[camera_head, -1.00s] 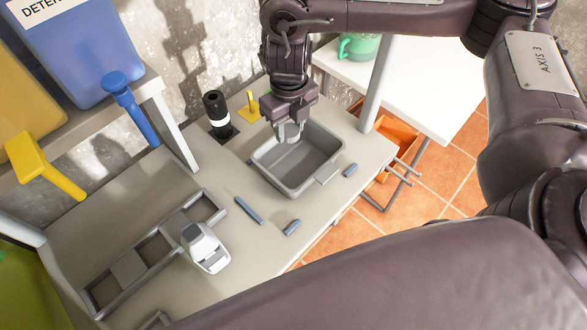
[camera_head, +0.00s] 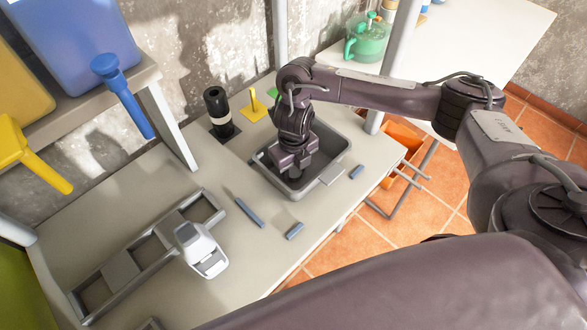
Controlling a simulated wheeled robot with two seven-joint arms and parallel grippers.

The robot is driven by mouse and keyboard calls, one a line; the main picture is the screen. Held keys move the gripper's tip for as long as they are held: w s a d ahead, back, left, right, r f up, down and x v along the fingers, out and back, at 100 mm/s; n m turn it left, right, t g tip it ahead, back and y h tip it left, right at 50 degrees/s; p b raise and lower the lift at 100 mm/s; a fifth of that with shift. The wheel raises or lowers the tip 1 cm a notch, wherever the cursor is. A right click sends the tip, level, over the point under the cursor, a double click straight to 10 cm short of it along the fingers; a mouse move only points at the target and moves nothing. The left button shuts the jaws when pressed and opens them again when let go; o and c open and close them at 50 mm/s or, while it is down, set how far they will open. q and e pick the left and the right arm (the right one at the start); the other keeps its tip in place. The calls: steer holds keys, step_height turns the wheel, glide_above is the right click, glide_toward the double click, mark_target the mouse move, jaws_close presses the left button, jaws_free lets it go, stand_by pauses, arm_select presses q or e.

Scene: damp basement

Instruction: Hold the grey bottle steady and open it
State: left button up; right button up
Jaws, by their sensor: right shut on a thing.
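My right gripper (camera_head: 296,170) reaches down into the grey basin (camera_head: 335,162) on the workbench. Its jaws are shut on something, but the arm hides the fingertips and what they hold. I cannot make out a plainly grey bottle. A white and grey item (camera_head: 201,250) lies near the front of the bench, apart from my gripper; I cannot tell whether it is a bottle. A black bottle-like item (camera_head: 218,112) with a pale band stands upright on a black square at the back. My left gripper is not in view.
A grey divided frame (camera_head: 122,270) lies at the bench's left. Small blue-grey bars (camera_head: 249,211) lie before the basin. Blue (camera_head: 75,50) and yellow containers stand on the left shelf. An orange crate (camera_head: 403,142) sits beyond the bench, near a white table (camera_head: 480,45) with a green jug.

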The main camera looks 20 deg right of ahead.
mark_target(294, 171)
steer(key=shift+f, duration=0.15)
steer(key=o, duration=1.1)
steer(key=shift+w+r, duration=0.1)
steer(key=shift+r, duration=0.4)
step_height(294, 171, up, 11)
steer(key=p, duration=0.3)
steer(key=shift+r, duration=0.2)
